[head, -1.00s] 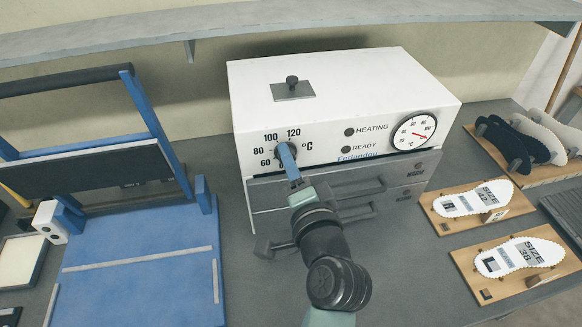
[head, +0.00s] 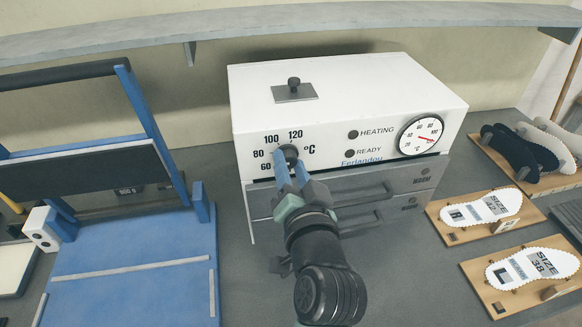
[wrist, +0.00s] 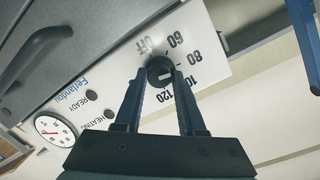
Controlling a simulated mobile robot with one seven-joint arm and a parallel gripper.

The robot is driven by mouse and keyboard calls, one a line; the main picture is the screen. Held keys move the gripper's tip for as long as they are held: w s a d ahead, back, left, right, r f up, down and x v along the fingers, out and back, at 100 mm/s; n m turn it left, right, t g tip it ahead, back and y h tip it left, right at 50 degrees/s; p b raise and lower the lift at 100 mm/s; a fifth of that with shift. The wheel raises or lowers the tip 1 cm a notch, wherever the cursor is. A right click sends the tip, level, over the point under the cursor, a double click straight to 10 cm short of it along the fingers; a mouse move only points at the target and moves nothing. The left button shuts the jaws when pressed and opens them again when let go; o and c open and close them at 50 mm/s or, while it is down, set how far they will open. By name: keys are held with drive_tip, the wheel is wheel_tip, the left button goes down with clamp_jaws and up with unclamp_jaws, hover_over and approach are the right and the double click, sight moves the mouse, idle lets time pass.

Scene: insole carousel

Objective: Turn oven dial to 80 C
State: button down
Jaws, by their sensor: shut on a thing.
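The oven (head: 345,95) is a white box with a temperature scale at the left of its front. The dark round dial (head: 291,151) sits among the marks 60, 80, 100 and 120. It also shows in the wrist view (wrist: 159,66), with OFF, 60, 80, 100 and 120 around it. My gripper (head: 290,161) is shut on the dial, one blue finger on each side of it. In the wrist view, a short light mark on the dial points roughly toward the 80 and 100 side. The exact setting is hard to read.
Grey drawers with bar handles (head: 360,217) lie just below the dial. A round gauge (head: 420,135) is on the oven's right. A blue press (head: 135,260) stands at left. Insoles on wooden boards (head: 515,272) lie at right. A shelf (head: 300,25) runs above.

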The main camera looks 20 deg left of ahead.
drive_tip(key=shift+r, duration=0.15)
drive_tip(key=c, duration=0.9)
unclamp_jaws()
drive_tip(key=shift+c, duration=0.2)
drive_tip(key=o, duration=0.4)
drive_tip(key=shift+w+a, duration=0.1)
drive_tip(key=shift+o, duration=0.2)
drive_tip(key=shift+s+d+f, duration=0.2)
drive_tip(key=shift+s+d, duration=0.15)
drive_tip(key=shift+s, duration=0.1)
drive_tip(key=b+v, duration=0.2)
drive_tip(key=v, duration=1)
drive_tip(key=shift+r, duration=0.1)
